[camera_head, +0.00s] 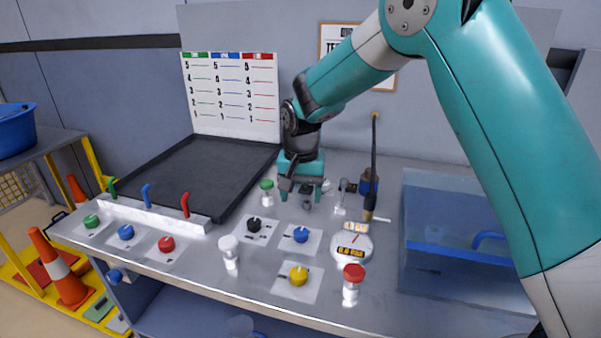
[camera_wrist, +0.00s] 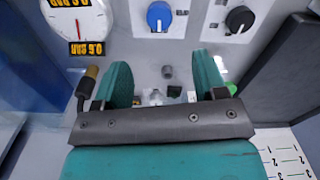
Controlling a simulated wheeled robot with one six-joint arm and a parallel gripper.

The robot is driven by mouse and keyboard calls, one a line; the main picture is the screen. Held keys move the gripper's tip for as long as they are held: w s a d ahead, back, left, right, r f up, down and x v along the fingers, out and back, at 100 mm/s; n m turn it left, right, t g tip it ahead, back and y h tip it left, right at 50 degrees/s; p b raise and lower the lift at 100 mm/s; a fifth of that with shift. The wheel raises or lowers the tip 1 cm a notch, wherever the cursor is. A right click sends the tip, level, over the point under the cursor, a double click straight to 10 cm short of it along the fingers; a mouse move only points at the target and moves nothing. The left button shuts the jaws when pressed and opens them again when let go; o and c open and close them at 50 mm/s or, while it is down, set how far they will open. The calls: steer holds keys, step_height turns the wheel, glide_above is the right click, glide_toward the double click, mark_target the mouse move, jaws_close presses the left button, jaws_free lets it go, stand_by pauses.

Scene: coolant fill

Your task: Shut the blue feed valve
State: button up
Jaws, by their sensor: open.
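A blue knob (camera_head: 125,232) sits on a white plate at the left, in front of the blue bent pipe (camera_head: 147,196), between a green and a red knob. Another blue knob (camera_head: 300,235) sits mid-bench beside a black knob; it also shows at the top of the wrist view (camera_wrist: 159,16). I cannot read the labels that tell which is the feed valve. My gripper (camera_head: 305,198) is open and empty, pointing down above the bench behind the black and middle blue knobs. In the wrist view its fingers (camera_wrist: 163,82) stand apart, touching neither blue knob.
The black knob (camera_head: 254,225), yellow knob (camera_head: 298,274) and dial gauge (camera_head: 351,246) are nearby. A white-capped bottle (camera_head: 230,256), red-capped bottle (camera_head: 352,284) and green-capped bottle (camera_head: 267,192) stand around them. A clear tank (camera_head: 440,235) is right; a black tray (camera_head: 195,175) is back left.

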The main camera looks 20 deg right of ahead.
step_height(320, 180, up, 7)
steer(key=shift+f, duration=0.2)
steer(key=shift+s, duration=0.1)
